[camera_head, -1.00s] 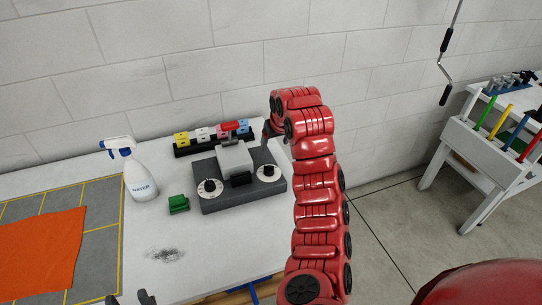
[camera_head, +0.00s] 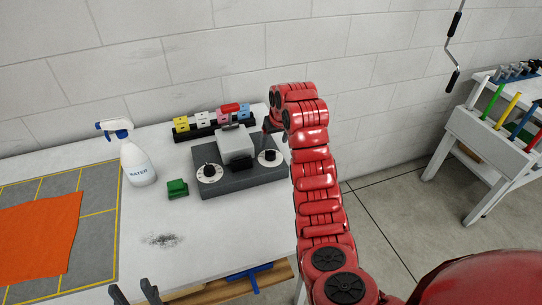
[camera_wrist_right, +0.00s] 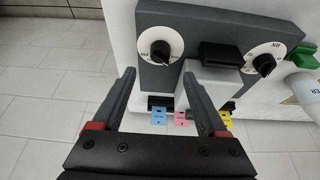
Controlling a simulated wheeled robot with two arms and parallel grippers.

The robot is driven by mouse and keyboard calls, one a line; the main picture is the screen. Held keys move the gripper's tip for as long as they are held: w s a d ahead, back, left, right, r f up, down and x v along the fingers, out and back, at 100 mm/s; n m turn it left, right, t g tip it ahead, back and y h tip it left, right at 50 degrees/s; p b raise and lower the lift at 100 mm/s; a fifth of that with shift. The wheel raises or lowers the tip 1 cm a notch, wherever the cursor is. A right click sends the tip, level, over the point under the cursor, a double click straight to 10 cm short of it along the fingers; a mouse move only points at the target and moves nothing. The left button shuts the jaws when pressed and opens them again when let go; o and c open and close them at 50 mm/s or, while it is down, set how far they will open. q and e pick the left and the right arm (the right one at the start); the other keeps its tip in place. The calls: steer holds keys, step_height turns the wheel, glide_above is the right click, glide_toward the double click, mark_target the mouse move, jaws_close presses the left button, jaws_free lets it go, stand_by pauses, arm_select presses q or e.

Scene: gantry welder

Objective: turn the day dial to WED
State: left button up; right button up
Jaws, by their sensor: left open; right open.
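A dark grey base (camera_head: 235,184) with a light grey block on top sits on the white table. It carries two white dials with black knobs, a left dial (camera_head: 209,173) and a right dial (camera_head: 270,157). In the right wrist view, upside down, the right dial (camera_wrist_right: 160,45) lies just beyond my right gripper (camera_wrist_right: 160,78), whose fingers are apart with nothing between them. The other dial (camera_wrist_right: 264,62) is to the right there. Dial lettering is too small to read surely. In the head view my right fingers are mostly hidden behind the wrist. My left gripper (camera_head: 135,291) is open and empty at the bottom edge.
A black rack of coloured blocks (camera_head: 205,120) stands behind the base. A green block (camera_head: 177,188) and a water spray bottle (camera_head: 138,164) stand to its left. An orange cloth (camera_head: 35,235) lies on a grey mat. Bare tabletop lies in front of the base.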

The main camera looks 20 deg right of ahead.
mark_target(271, 151)
steer(key=p+x, duration=0.2)
steer(key=x, duration=0.4)
steer(key=shift+f, duration=0.2)
steer(key=shift+x, duration=1)
steer(key=shift+c, duration=0.3)
jaws_close()
